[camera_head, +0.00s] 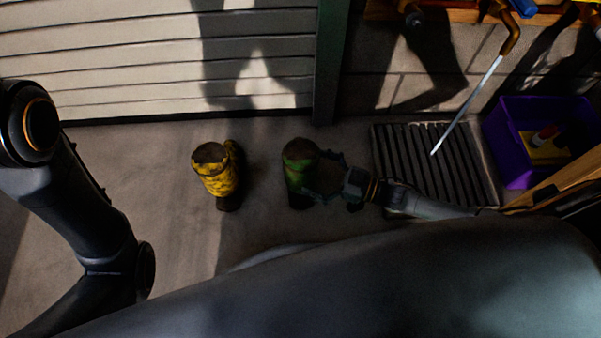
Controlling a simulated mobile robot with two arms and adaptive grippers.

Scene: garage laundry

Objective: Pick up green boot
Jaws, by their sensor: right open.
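A green boot (298,168) stands upright on the concrete floor near the middle of the head view, its top opening dark. My right gripper (328,176) comes in from the right at the boot's right side. Its fingers are open, their tips close to or against the boot; I cannot tell if they touch it. The boot's lower right part is partly behind the fingers. My left arm is at the left of the picture, and its gripper does not show.
A yellow boot (216,172) stands on the floor left of the green one. A ribbed grey mat (408,150) lies to the right, crossed by a pale rod (468,104). A purple bin (508,150) is at the far right. A slatted door (140,60) closes the back.

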